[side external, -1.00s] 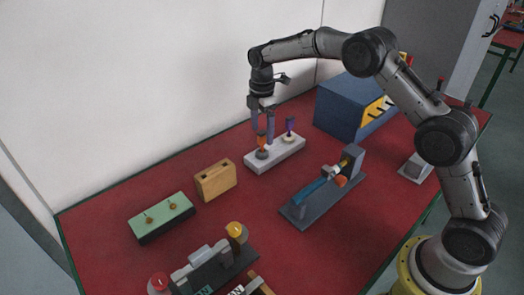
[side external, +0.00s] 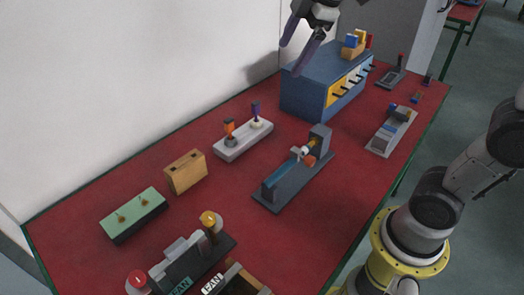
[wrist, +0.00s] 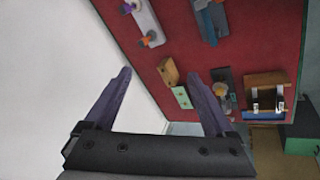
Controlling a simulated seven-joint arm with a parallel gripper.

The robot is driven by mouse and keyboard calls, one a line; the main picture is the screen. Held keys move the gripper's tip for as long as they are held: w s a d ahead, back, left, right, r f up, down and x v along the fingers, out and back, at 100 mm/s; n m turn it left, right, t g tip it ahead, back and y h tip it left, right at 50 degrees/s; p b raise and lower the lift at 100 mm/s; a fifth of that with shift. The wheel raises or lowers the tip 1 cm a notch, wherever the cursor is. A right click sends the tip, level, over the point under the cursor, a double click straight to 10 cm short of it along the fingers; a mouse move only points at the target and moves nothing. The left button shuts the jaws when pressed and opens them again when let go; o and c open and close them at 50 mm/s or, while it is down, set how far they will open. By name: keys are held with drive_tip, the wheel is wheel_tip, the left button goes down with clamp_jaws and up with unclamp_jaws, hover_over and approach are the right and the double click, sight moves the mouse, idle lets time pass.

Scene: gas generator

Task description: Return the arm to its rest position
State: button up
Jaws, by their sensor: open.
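My gripper (side external: 304,40) is at the top edge of the side external view, high above the back of the red table. Its two purple fingers are spread apart with nothing between them. In the wrist view my gripper (wrist: 165,105) is also open and empty, with the white wall and the table beyond it. Most of my arm's upper links are outside the side view; the base and lower links show at the right.
On the red table (side external: 330,210) stand a white block (side external: 238,147) with orange and purple pieces, a blue drawer cabinet (side external: 302,97), a grey device (side external: 283,186), a wooden block (side external: 186,172), a green switch box (side external: 135,213) and a fan unit (side external: 190,262). The white wall (side external: 120,80) borders the table.

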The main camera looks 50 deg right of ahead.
drive_tip(key=s+f+m, duration=0.5)
drive_tip(key=s, duration=0.4)
drive_tip(key=s+f+m, duration=0.5)
drive_tip(key=s+m, duration=0.1)
drive_tip(key=s, duration=0.3)
drive_tip(key=shift+s+f+m+t, duration=0.2)
drive_tip(key=shift+s+m+t, duration=0.1)
